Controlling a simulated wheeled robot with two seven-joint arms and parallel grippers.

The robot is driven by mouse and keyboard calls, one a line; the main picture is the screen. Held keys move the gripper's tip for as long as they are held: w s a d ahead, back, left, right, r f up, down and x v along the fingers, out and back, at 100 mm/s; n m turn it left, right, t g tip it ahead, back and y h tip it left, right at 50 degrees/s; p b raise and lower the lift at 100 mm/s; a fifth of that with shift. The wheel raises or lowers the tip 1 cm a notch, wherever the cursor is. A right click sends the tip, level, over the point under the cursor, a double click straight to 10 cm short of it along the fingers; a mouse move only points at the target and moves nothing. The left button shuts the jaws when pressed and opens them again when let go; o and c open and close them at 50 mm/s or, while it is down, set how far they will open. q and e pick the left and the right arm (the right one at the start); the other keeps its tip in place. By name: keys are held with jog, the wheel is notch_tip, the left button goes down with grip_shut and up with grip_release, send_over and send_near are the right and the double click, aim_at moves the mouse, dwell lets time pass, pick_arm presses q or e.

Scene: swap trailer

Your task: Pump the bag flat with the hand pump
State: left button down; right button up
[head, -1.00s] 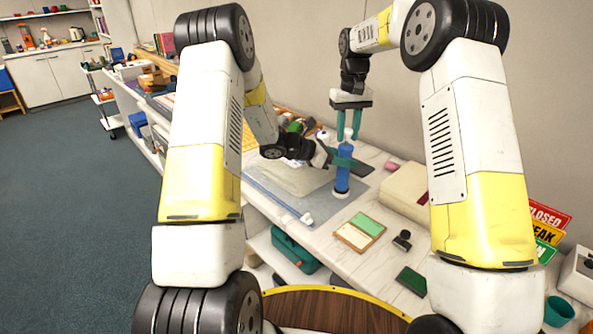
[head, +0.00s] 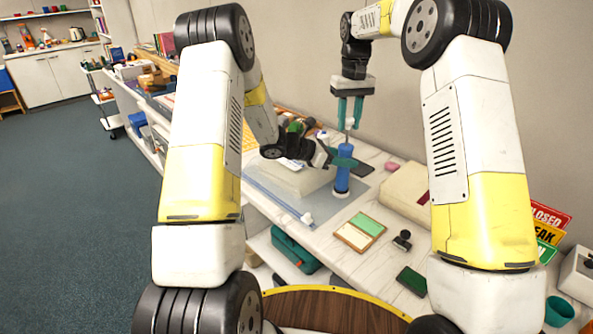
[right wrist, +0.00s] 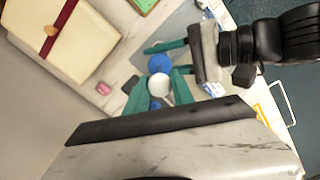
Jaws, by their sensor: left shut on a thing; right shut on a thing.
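The hand pump (head: 342,181) is a blue cylinder standing upright on the worktop, with a white handle knob (head: 349,124) on a thin rod. My right gripper (head: 350,122) points down and is shut on the knob, with some rod showing below it. The right wrist view shows the white knob (right wrist: 159,84) between its green fingers. My left gripper (head: 342,162) is shut around the upper pump body from the left. The bag (head: 270,190) lies left of the pump, a clear grey sheet with a pale raised bulge (head: 297,180) and a white piece at its front edge.
Bottles and other items crowd behind the left gripper. A wall is close behind.

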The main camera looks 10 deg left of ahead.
aim_at(348, 129)
jog(key=shift+r, duration=1.6)
notch_tip(348, 129, down, 8)
jog(key=o, duration=1.1)
jog(key=shift+c, duration=0.2)
jog(key=shift+r, duration=3.55)
notch_tip(348, 129, up, 12)
